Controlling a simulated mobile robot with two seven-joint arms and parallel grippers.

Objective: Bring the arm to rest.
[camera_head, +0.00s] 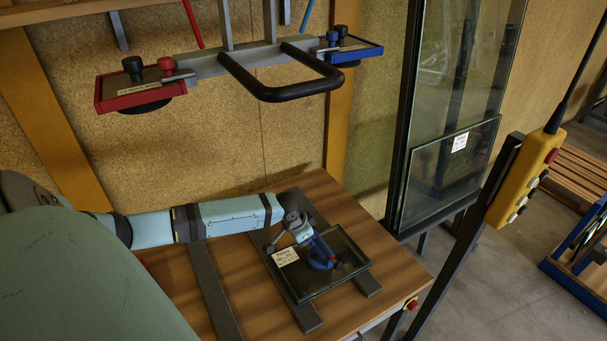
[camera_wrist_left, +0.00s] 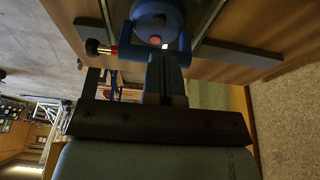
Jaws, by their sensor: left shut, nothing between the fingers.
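My left arm (camera_head: 225,217) comes in from the left, low over the wooden table (camera_head: 240,262). My left gripper (camera_head: 309,236) is shut with nothing held, right by a blue suction cup (camera_head: 322,262) on a small glass pane (camera_head: 340,277). In the left wrist view, the blue cup (camera_wrist_left: 155,22) is straight in front of the gripper (camera_wrist_left: 166,70). I cannot tell whether the fingers touch its handle. The pane lies on dark strips and has a white label. My right gripper is not in view.
A lifting frame with a black bar handle (camera_head: 281,92) and red (camera_head: 140,88) and blue (camera_head: 355,50) end plates hangs above the table. A tall glass panel (camera_head: 452,110) stands to the right. A yellow control pendant (camera_head: 524,180) is at the far right.

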